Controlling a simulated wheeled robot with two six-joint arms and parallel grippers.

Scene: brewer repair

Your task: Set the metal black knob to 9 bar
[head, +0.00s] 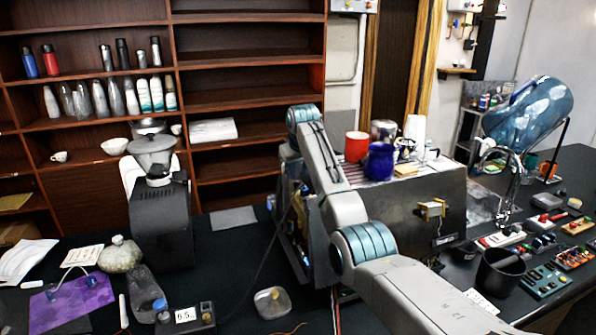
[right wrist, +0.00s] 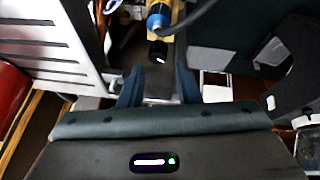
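A black knob (right wrist: 158,52) with a white mark shows in the right wrist view, on the end of a brass and blue fitting (right wrist: 158,20). My right gripper (right wrist: 158,80) is open, with its two fingers apart and nothing between them. The knob lies just beyond the fingertips, about midway between them. I cannot read any pressure value. In the head view my right arm reaches over to the left side of the metal brewer (head: 390,210), and the knob cannot be made out there. My left gripper is not in view.
Mugs, including a blue one (head: 381,162) and a red one (head: 357,146), stand on top of the brewer. A black grinder (head: 160,220) stands to its left. A scale reading 6.5 (head: 186,316) and a small metal dish (head: 272,302) lie on the dark counter. A cable runs beside the brewer.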

